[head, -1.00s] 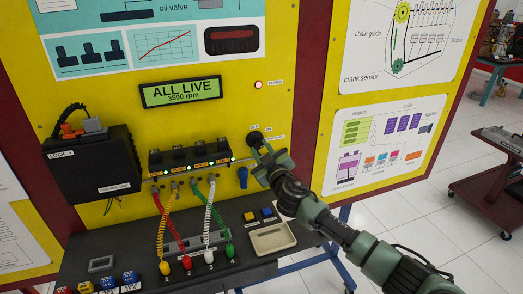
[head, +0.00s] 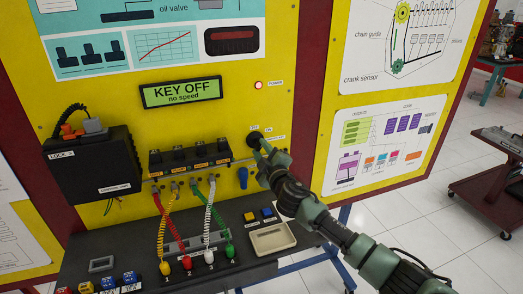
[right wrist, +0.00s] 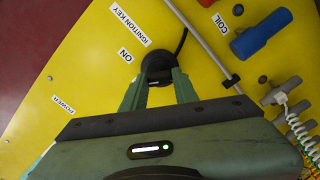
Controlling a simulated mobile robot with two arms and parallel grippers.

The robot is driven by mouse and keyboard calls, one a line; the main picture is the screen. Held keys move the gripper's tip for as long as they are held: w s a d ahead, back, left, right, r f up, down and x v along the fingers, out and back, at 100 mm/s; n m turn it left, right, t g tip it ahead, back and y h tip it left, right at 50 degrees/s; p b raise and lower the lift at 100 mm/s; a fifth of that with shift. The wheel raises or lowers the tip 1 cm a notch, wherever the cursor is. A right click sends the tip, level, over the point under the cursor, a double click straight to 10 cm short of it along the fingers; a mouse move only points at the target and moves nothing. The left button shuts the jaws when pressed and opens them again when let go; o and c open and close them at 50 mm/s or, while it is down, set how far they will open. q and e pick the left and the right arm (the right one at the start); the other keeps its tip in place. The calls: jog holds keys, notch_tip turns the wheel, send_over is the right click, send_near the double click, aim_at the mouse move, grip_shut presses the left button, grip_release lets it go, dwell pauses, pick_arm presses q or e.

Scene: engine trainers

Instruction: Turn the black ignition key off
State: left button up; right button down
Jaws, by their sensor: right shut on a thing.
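The black ignition key (head: 253,139) is on the yellow panel, right of the coil row in the head view. In the right wrist view the black key and its round switch (right wrist: 158,62) sit beside the ON label. My right gripper (head: 262,147) is shut on the key; its two green fingers (right wrist: 158,88) flank it in the right wrist view. The fingers hide part of the key. The display (head: 181,91) reads "KEY OFF, no speed". My left gripper is in neither view.
Coiled yellow, red, green and white leads run from the coil row (head: 190,160) to the dark bench. A red power lamp (head: 258,85) is above the key.

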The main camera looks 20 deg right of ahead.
jog(key=n+p, duration=0.1)
jog(key=n, duration=0.5)
jog(key=shift+f, duration=0.1)
jog(key=shift+n, duration=0.3)
dwell(0.3)
jog(key=c, duration=1.1)
grip_release()
jog(key=shift+s, duration=0.1)
jog(key=s+b, duration=0.1)
jog(key=s, duration=0.6)
jog(key=shift+s+d, duration=0.1)
jog(key=shift+s, duration=0.2)
